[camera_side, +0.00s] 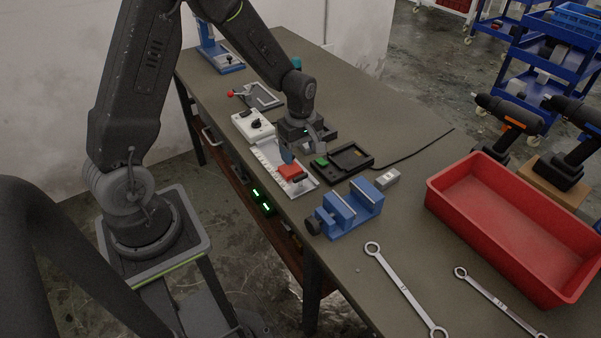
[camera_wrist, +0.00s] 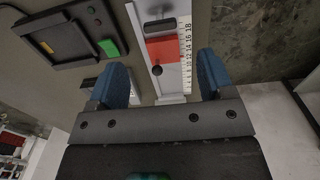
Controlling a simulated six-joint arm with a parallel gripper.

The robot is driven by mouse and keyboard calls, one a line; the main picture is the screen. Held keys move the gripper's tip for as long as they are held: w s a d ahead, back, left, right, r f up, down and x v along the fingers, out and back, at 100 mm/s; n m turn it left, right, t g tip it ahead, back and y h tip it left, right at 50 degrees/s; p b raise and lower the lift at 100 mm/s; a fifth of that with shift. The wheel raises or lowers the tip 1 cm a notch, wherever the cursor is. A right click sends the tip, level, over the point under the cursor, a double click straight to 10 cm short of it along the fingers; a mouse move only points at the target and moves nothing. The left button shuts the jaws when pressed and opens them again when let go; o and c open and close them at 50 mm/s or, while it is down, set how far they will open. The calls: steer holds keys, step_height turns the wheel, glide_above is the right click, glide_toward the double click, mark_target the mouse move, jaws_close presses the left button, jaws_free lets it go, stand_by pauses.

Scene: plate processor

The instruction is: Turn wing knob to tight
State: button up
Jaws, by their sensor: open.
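My gripper (camera_side: 290,152) is open, pointing down over the white scale track; in the wrist view its two blue fingers (camera_wrist: 163,72) stand apart on either side of the track. A red slider block (camera_side: 289,171) sits on the track and shows between the fingers (camera_wrist: 162,50). A small round black knob (camera_wrist: 157,71) is at the block's near edge, with nothing gripped. A dark grey piece (camera_wrist: 160,27) lies farther along the track. I cannot tell for certain which of these is the wing knob, nor its turn angle.
A black fixture with a green button (camera_side: 321,161) stands beside the track, also in the wrist view (camera_wrist: 108,48). A white box with black knobs (camera_side: 253,125) is behind. A blue vise (camera_side: 350,207), red bin (camera_side: 510,220) and wrenches (camera_side: 405,290) lie nearer.

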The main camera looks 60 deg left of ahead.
mark_target(300, 176)
step_height(300, 176, down, 8)
steer(key=shift+f, duration=0.1)
stand_by(0.4)
steer(key=c, duration=0.9)
